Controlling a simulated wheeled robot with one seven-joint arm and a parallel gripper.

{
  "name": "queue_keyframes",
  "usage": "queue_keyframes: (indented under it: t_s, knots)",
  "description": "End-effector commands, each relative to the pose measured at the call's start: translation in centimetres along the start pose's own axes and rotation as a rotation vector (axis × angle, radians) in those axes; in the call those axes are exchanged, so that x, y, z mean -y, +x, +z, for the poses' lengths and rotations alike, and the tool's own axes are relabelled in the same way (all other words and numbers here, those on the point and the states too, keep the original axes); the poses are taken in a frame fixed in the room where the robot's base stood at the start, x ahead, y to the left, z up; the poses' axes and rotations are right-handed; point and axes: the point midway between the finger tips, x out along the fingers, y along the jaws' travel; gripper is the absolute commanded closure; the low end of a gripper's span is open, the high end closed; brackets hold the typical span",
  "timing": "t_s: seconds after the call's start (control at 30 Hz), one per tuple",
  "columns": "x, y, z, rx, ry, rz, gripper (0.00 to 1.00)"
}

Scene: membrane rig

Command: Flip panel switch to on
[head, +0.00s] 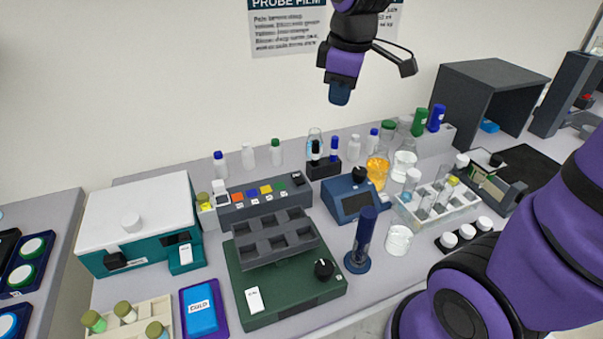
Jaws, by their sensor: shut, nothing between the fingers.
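A grey control panel (238,214) with orange, blue, yellow and green squares stands mid-bench. A small dark switch-like part (298,179) sits at its right end; its position is too small to tell. I cannot tell which one is the panel switch. My gripper (340,97) is shut and empty, pointing down in front of the wall, above the back of the bench and apart from everything.
A grey well block (277,241) and a black knob (324,269) are on the green rig. A blue tube on a stand (362,240), an orange flask (377,172) and a tube rack (438,211) stand to the right. Several bottles line the back. My purple arm covers the right front.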

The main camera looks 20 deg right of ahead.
Motion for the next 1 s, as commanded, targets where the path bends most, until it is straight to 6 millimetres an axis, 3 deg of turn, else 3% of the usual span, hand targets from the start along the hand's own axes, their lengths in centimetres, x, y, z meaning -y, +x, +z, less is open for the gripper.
queue_keyframes:
  t_s: [0.7,1.0]
  knots:
    - [-3.6,11.5,-6.6,0.068,-0.575,-0.160,1.00]
    - [-3.9,13.3,-7.4,0.070,-0.659,-0.184,1.00]
